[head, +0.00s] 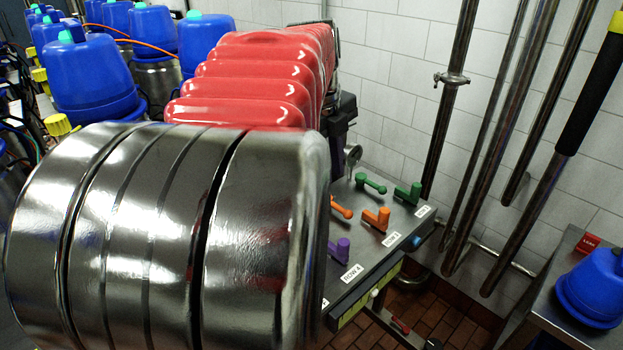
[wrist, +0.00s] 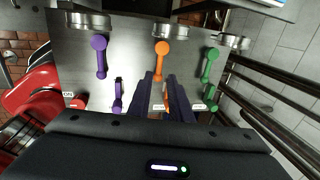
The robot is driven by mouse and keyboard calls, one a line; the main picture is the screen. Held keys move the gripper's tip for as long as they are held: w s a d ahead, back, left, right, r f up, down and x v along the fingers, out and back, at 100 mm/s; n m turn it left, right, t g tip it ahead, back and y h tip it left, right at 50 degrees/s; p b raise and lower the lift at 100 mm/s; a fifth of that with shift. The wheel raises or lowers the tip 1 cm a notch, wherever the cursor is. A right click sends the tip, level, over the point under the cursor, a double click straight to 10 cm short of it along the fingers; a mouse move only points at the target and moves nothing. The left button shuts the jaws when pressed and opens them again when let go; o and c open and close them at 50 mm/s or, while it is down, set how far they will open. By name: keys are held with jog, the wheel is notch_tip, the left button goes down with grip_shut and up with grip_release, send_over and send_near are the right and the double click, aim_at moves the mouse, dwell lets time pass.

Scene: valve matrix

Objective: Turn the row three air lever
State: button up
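The valve panel (head: 356,271) is a grey metal plate with coloured levers and white row labels. Two orange levers are in the middle: a round-headed one (wrist: 161,58) and a smaller one (wrist: 166,97). The smaller one also shows in the head view (head: 376,217). A label (head: 391,239) lies beside it, too small to read surely. I cannot tell which lever is air. My gripper (wrist: 161,78) is open, its two dark fingers either side of the smaller orange lever, partly hiding it. I cannot tell whether they touch it. The head view does not show the fingers clearly.
Purple levers (wrist: 100,56) stand left and green levers (wrist: 210,66) right of the orange ones in the wrist view. A red knob (wrist: 76,103) is at left. Steel pipes (head: 450,110) run along the tiled wall. A blue container (head: 592,287) stands at right.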

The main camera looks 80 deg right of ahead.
jog(key=r, duration=0.4)
jog(key=shift+w+a, duration=0.2)
jog(key=shift+a, duration=0.1)
dwell(0.5)
